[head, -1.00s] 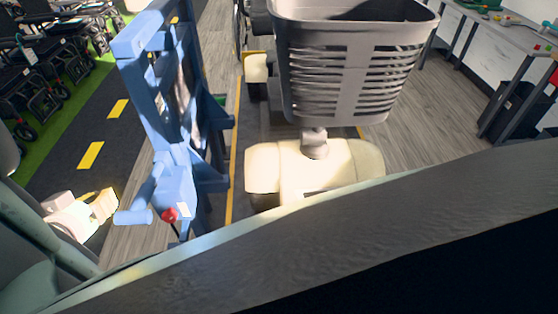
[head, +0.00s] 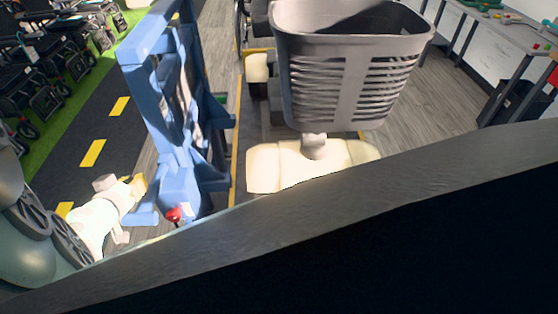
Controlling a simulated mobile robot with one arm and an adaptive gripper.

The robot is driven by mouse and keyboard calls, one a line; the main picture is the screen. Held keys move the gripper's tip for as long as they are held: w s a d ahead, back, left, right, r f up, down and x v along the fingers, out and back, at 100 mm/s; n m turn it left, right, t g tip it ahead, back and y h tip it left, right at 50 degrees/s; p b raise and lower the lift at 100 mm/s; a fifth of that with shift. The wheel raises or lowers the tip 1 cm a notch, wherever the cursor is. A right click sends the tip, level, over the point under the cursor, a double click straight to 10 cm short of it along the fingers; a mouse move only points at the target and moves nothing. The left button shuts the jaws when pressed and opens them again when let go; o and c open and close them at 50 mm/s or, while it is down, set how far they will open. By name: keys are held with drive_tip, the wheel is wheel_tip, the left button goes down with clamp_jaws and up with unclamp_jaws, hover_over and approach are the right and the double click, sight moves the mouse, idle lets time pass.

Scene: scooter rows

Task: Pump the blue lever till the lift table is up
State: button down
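The blue lift table (head: 150,90) stands left of centre as a tall blue frame, seen steeply from above. A box-like blue housing (head: 180,188) with a red knob (head: 174,214) is at its near end. The blue lever (head: 147,216) sticks out to the left of this housing; its upper part is partly hidden by my gripper. My gripper (head: 128,184), white with a yellow part, reaches in from the lower left, beside the lever. I cannot tell whether it touches the lever, nor whether its fingers are open or shut.
A cream scooter (head: 300,165) with a grey basket (head: 350,70) stands close to the right of the lift table. Wheelchairs (head: 35,75) line the far left. A workbench (head: 500,40) is at upper right. The dark lane (head: 75,130) on the left is clear.

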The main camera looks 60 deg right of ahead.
sight(145, 200)
drive_tip(key=shift+s+a+f, duration=0.1)
drive_tip(key=shift+s+f, duration=0.2)
drive_tip(key=shift+f, duration=0.6)
drive_tip(key=shift+s+a+f, duration=0.1)
drive_tip(key=shift+s+f, duration=0.15)
drive_tip(key=shift+f, duration=0.6)
drive_tip(key=shift+f+b, duration=0.15)
drive_tip(key=shift+b, duration=0.15)
